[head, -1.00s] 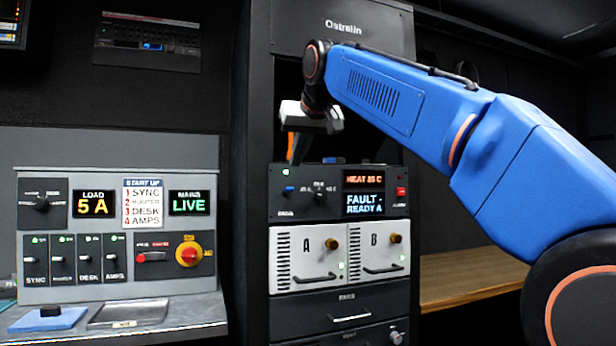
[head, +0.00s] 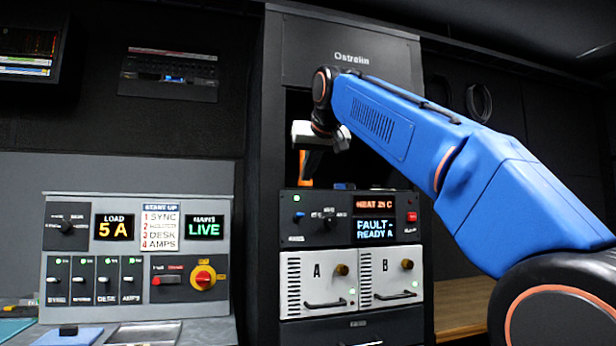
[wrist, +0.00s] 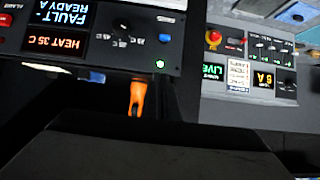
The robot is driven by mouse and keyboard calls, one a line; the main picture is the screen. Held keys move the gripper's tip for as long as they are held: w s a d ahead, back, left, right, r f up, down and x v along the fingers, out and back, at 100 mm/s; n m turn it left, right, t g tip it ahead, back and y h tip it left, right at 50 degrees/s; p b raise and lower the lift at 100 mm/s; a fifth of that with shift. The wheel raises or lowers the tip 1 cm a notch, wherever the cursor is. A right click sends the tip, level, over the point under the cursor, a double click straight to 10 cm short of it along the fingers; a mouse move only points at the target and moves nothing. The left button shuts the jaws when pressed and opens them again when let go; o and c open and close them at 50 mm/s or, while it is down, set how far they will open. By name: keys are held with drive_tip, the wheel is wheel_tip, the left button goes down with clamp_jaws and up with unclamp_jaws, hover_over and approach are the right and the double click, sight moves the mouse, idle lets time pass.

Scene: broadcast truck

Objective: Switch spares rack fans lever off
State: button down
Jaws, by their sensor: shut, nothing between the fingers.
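The spares rack (head: 262,150) stands in the middle of the head view. Its dark control panel (head: 345,238) has a blue-marked control (head: 298,216) at the left, small dark levers or knobs (head: 325,217) beside it, and two lit displays. I cannot read which control is the fans lever. The panel shows in the wrist view too, with a dark control (wrist: 120,32) and a green light.
White units A (head: 315,285) and B (head: 393,277) sit below the panel. A grey desk console (head: 138,255) with switches and a red-yellow knob stands at the left. A dark rack opening lies behind my gripper. A wooden shelf (head: 462,305) is at the right.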

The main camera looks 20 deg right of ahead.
hover_over(301, 214)
wheel_tip(301, 214, down, 4)
drive_tip(key=shift+f, duration=0.2)
drive_tip(key=shift+s+f, duration=0.3)
drive_tip(key=shift+f, duration=0.3)
drive_tip(key=shift+s+f, duration=0.25)
drive_tip(key=shift+f, duration=0.35)
drive_tip(key=shift+s+f, duration=0.15)
drive_tip(key=shift+f, duration=0.45)
drive_tip(key=shift+s+f+t, duration=0.3)
drive_tip(key=shift+f+t, duration=0.1)
drive_tip(key=shift+t, duration=0.3)
drive_tip(key=shift+s+f+t, duration=0.35)
drive_tip(key=shift+f+t, duration=0.35)
drive_tip(key=shift+f, duration=0.05)
drive_tip(key=shift+r, duration=0.1)
drive_tip(key=shift+r, duration=0.75)
